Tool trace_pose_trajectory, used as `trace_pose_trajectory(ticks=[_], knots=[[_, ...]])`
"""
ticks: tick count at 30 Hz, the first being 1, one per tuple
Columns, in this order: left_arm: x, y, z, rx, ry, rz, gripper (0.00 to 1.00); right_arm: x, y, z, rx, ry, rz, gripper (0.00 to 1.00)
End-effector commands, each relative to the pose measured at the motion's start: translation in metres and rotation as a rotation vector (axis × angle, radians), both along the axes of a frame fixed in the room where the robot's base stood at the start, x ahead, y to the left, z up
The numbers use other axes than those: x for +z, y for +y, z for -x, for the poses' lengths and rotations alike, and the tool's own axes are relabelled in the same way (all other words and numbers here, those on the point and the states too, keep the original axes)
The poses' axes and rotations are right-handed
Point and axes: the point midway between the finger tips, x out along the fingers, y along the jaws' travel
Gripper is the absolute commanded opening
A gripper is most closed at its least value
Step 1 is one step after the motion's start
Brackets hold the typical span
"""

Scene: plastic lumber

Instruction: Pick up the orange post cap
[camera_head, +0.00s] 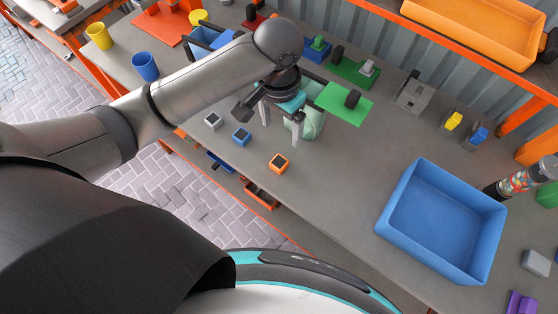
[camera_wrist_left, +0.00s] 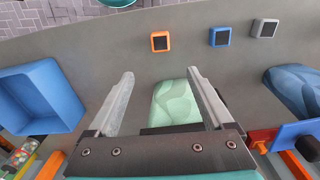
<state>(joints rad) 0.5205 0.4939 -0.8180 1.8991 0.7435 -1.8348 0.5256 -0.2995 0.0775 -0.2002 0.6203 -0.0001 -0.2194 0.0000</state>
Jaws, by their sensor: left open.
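The orange post cap (camera_head: 278,163) is a small square block with a dark top on the grey table, near its front edge. In the left wrist view the cap (camera_wrist_left: 160,41) lies beyond my fingertips, slightly above the gap between them. My left gripper (camera_head: 283,128) is open and empty, behind the cap in the head view and apart from it. Its two pale fingers also show in the left wrist view (camera_wrist_left: 160,74). A pale green patterned object (camera_wrist_left: 175,102) lies below the gap between the fingers. My right gripper is not in view.
A blue cap (camera_head: 241,136) and a grey cap (camera_head: 213,120) sit left of the orange one. A large blue bin (camera_head: 387,222) stands to the right. The table between the orange cap and the bin is clear. Green plates with blocks (camera_head: 345,104) lie behind the gripper.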

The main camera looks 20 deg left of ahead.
Motion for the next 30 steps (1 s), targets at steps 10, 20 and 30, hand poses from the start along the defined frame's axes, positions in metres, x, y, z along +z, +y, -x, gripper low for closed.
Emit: trace_pose_trajectory(ticks=[10,20,30], knots=[[-0.039,0.007,-0.002,0.011,0.016,-0.027,0.85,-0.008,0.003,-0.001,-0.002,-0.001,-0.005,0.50],[-0.093,0.005,-0.003,0.009,0.011,-0.023,0.85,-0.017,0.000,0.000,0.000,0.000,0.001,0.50],[-0.128,-0.002,-0.002,0.008,0.012,-0.023,0.85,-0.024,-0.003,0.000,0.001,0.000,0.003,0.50]])
